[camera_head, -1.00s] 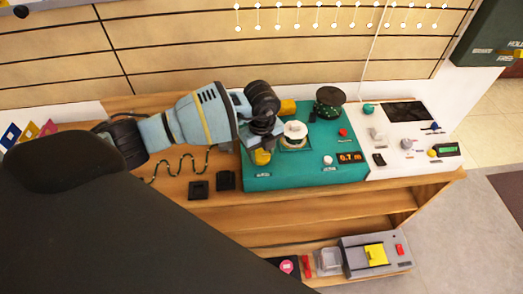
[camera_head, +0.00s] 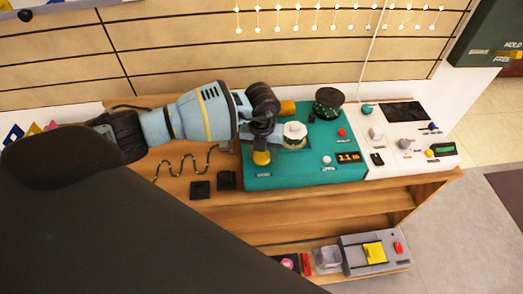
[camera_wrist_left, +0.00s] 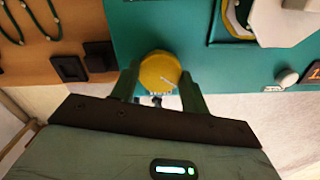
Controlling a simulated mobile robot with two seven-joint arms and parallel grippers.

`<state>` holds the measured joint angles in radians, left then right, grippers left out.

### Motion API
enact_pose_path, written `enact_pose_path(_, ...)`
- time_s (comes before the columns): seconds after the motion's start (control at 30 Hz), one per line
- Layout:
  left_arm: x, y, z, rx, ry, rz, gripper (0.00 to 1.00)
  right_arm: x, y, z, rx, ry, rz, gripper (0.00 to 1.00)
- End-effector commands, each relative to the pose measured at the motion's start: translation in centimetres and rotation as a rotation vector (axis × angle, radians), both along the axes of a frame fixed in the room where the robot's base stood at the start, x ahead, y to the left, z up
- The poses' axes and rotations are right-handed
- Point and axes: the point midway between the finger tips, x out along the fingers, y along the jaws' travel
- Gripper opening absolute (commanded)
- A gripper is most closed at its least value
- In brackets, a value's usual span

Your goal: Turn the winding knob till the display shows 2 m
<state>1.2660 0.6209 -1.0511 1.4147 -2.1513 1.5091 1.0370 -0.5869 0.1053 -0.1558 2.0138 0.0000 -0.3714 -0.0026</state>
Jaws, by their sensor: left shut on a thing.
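The yellow winding knob (camera_head: 262,158) sits at the front left of the teal panel (camera_head: 300,172). In the left wrist view the knob (camera_wrist_left: 160,72) shows a pale mark line on its face, pointing to the lower right. My left gripper (camera_wrist_left: 160,88) is shut on the knob, one finger on each side of it. The display (camera_head: 348,157) on the panel's right side reads about 1.1 m in orange digits. A white spool (camera_head: 294,131) with dark green string stands behind the knob. My right gripper is not in view.
A dark reel (camera_head: 328,100) stands at the panel's back. A white console (camera_head: 405,140) with switches and a screen adjoins it on the right. Black square pads (camera_head: 200,189) and a wavy cord (camera_head: 185,163) lie left. A grey device (camera_head: 375,252) sits on the lower shelf.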

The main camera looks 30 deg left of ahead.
Motion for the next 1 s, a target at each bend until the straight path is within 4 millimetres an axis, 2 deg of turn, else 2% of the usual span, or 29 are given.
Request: enact_pose_path(1.0,-0.01,0.04,-0.03,0.0,0.001,-0.966,0.23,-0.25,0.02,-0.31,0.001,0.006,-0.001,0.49)
